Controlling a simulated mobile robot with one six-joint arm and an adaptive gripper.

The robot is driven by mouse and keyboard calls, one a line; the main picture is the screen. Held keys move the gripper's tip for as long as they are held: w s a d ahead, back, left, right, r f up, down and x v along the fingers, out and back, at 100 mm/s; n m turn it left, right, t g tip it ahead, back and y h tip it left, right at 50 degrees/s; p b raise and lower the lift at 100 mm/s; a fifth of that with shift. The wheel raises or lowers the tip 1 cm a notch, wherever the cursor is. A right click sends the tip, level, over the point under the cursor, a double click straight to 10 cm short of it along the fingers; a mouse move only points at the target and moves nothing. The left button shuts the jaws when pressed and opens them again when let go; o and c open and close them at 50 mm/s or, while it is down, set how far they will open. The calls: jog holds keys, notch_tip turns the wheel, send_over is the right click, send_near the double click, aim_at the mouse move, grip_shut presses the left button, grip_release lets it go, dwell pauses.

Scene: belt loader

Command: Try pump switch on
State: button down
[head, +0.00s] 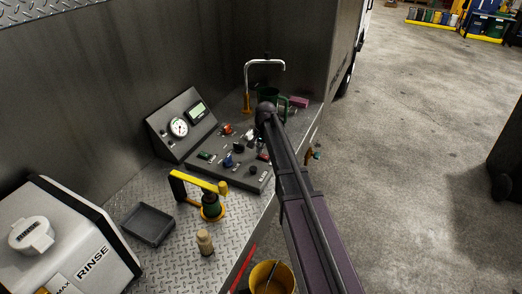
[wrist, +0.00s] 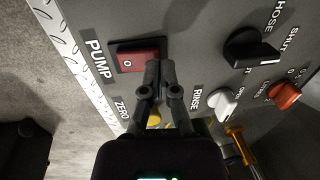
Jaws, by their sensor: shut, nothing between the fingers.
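The pump switch (wrist: 138,56) is a red rocker in a dark frame, beside the white word PUMP on the grey panel, in the wrist view. A white 0 mark shows on its face; I cannot tell for sure which side is pressed. My gripper (wrist: 160,68) is shut and empty. Its fingertips overlap the lower right edge of the switch in the wrist view; I cannot tell whether they touch it. In the head view the control panel (head: 222,168) sits on the metal deck, and my arm hides its right end and my fingertips.
Around the switch are a black HOSE knob (wrist: 250,48), a white RINSE knob (wrist: 222,102) and an orange-red knob (wrist: 284,95). In the head view a yellow-handled device (head: 208,198), a grey tray (head: 148,224) and a RINSE tank (head: 70,240) stand on the deck.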

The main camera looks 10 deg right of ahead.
jog(key=shift+f, duration=0.35)
dwell(0.3)
